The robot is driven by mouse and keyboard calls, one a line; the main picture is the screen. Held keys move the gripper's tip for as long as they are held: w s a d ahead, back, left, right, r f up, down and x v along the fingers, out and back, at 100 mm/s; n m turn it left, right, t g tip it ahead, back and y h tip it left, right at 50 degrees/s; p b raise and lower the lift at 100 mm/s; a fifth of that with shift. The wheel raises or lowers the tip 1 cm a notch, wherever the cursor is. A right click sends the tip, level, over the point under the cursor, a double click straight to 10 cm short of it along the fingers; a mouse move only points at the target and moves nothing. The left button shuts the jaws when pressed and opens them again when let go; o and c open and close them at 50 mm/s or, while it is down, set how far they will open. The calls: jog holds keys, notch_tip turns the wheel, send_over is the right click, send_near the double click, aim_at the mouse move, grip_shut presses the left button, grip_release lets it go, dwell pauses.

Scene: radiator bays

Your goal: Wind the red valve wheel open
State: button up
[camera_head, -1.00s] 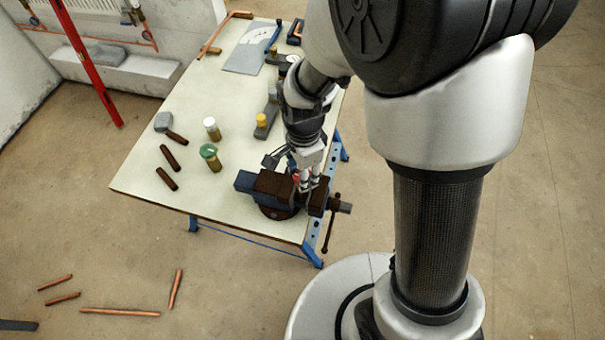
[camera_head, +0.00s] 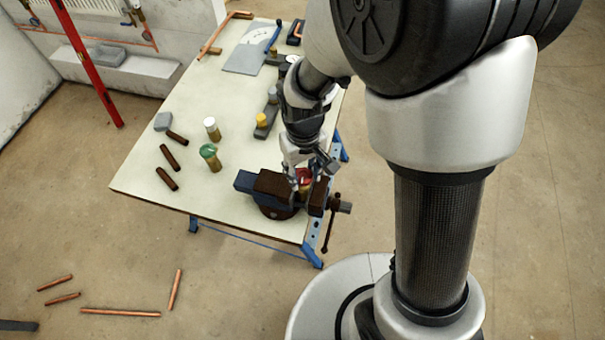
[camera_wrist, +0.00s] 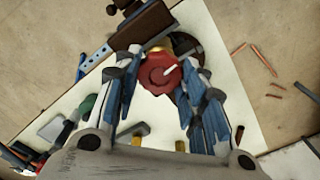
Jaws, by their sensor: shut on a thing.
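The red valve wheel (camera_head: 304,174) sits on top of a brass body clamped in the blue and brown vise (camera_head: 270,186) at the near corner of the workbench. In the wrist view the red wheel (camera_wrist: 158,75) has a white mark pointing to the upper right. My gripper (camera_head: 307,177) points down at the wheel, with one finger on each side of it. It is shut on the wheel's rim. The brass body is mostly hidden under the wheel in the wrist view.
Green-capped (camera_head: 209,152), white-capped (camera_head: 212,128) and yellow-capped (camera_head: 262,121) pieces stand on the workbench (camera_head: 150,185). Dark brown rods (camera_head: 168,179) lie to the left. The vise handle (camera_head: 330,224) hangs past the bench edge. Copper pipes (camera_head: 120,312) lie on the floor.

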jog(key=n, duration=0.6)
jog(key=shift+s+d+f, duration=0.1)
jog(key=shift+s+f, duration=0.05)
jog(key=shift+f, duration=0.1)
jog(key=o, duration=1.1)
jog(key=shift+r, duration=0.1)
